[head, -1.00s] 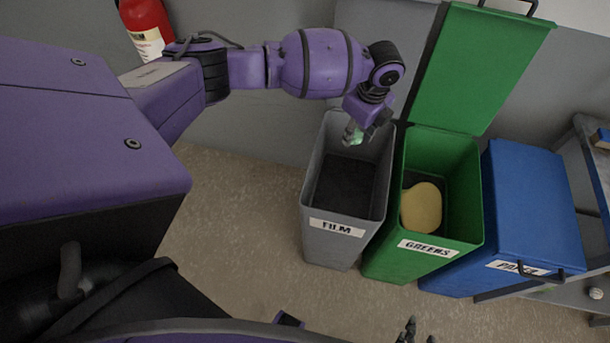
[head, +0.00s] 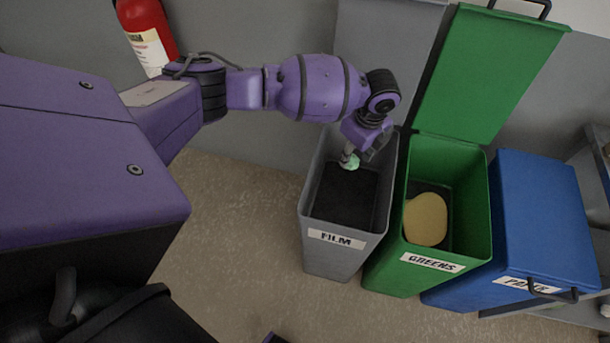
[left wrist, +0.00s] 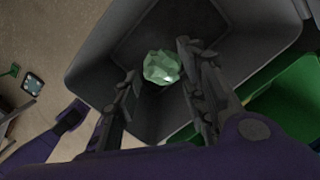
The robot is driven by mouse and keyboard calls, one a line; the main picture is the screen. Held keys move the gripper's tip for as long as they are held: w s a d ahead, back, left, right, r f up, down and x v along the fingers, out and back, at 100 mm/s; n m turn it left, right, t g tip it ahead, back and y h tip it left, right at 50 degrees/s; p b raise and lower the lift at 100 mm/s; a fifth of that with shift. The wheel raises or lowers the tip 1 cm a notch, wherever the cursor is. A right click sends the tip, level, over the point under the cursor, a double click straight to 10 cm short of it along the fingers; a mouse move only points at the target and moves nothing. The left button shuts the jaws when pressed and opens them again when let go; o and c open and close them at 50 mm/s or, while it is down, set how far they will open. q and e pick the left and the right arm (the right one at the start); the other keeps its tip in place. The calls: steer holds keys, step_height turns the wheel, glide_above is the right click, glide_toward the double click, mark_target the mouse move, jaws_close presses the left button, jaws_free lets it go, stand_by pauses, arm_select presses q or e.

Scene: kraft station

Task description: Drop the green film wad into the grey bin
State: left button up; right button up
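The green film wad (head: 350,162) is a small, pale green, crumpled lump. It also shows in the left wrist view (left wrist: 161,67), between the tips of my left gripper (left wrist: 156,62). The left gripper (head: 359,156) points down and appears shut on the wad, at the mouth of the grey bin. The grey bin (head: 335,263), labelled FILM, is open with a dark inside. In the left wrist view its walls (left wrist: 95,70) surround the wad, and its dark floor lies below.
An open green bin (head: 405,278) labelled GREENS, holding a yellowish oval thing (head: 425,219), stands right of the grey bin. Its lid (head: 490,70) stands raised. A closed blue bin (head: 545,220) is further right. A red fire extinguisher (head: 147,30) is behind my arm.

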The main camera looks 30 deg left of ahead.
arm_select(q)
steer(key=shift+o, duration=1.1)
steer(key=shift+r, duration=0.1)
steer(key=shift+r, duration=0.1)
step_height(320, 180, up, 12)
steer(key=d, duration=0.1)
steer(key=shift+s+d, duration=0.2)
steer(key=shift+f, duration=0.2)
